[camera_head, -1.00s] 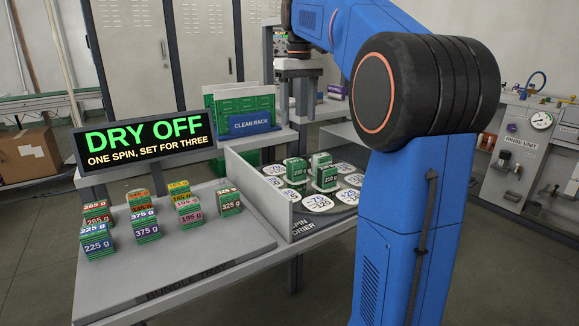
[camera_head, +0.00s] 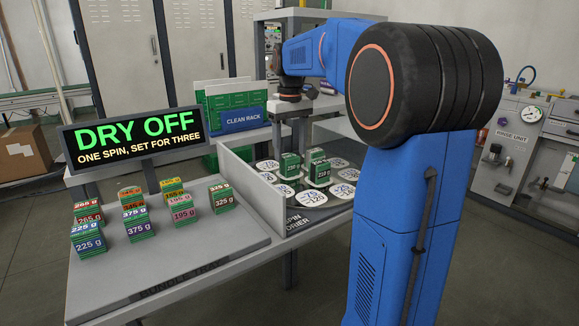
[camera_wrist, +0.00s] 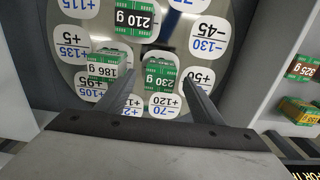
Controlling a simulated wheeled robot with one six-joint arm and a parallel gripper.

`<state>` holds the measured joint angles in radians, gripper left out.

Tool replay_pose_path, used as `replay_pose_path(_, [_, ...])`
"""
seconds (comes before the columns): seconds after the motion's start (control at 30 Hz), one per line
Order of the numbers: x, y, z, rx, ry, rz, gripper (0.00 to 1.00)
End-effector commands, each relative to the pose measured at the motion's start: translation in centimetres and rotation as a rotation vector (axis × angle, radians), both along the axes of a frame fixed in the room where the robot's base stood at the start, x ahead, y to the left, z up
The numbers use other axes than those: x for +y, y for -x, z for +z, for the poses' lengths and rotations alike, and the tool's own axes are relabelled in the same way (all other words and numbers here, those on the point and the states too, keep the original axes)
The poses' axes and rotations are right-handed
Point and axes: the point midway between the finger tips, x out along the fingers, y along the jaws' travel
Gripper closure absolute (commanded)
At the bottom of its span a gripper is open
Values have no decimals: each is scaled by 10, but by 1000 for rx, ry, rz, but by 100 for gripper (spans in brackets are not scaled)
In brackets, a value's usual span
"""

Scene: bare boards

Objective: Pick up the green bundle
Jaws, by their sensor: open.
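Several green bundles with weight labels stand on the round plate of the spin drier (camera_head: 337,200). In the wrist view, a bundle marked 230 g (camera_wrist: 160,73) shows between my fingers. One marked 186 g (camera_wrist: 103,68) is to its left, and one marked 210 g (camera_wrist: 133,18) is farther up. In the head view, bundles show on the drier (camera_head: 290,166) below and beside my gripper (camera_head: 296,140). In the wrist view my gripper (camera_wrist: 158,82) has its two fingers apart with nothing gripped; it appears above the plate.
Several stacked bundles, such as a 325 g one (camera_head: 222,198), stand on the grey bench tray (camera_head: 190,260) at left. A sign (camera_head: 135,140) reads DRY OFF, one spin, set for three. The clean rack (camera_head: 240,120) is behind. A low wall (camera_head: 250,190) edges the drier.

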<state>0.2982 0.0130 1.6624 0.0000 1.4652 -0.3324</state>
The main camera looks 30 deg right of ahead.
Motion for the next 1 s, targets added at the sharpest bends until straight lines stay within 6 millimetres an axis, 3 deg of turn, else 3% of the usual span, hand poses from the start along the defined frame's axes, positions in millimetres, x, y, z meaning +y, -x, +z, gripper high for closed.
replay_pose_path(0.3, [1, -4, -40, 3, -1, 0, 39])
replay_pose_path(0.63, [1, -4, -48, 1, 0, 0, 39])
replay_pose_path(0.67, [1, -4, -48, 1, 0, 0, 41])
replay_pose_path(0.87, [1, -4, -48, 1, 0, 0, 89])
replay_pose_path(1.0, [1, -4, -47, 0, 0, 0, 90])
